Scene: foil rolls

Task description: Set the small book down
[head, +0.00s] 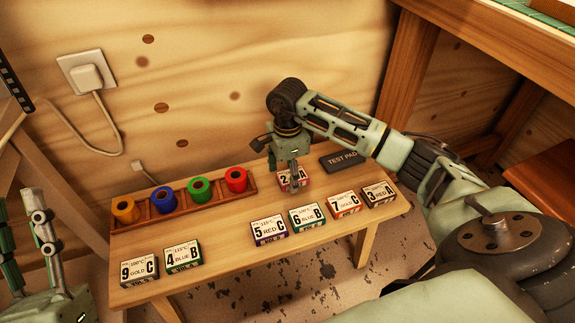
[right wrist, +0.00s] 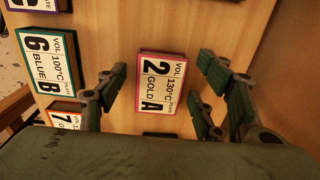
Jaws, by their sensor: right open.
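The small book marked 2 A, gold (right wrist: 158,82), lies face up on the wooden table, with a red edge showing. In the head view the book (head: 299,180) is partly hidden by my right gripper (head: 286,174), which points down over it. In the right wrist view the fingers of my right gripper (right wrist: 164,78) are spread, one on each side of the book, with bare wood showing between them and it. My left gripper (head: 22,205) is at the lower left edge of the head view, fingers up and apart, with nothing seen between them.
A dark test pad (head: 341,160) lies right of the book. Several other labelled books, such as 6 B (head: 307,217) and 7 C (head: 345,203), lie along the front. A wooden rack (head: 213,202) of coloured rolls stands at the back left. The table's middle left is clear.

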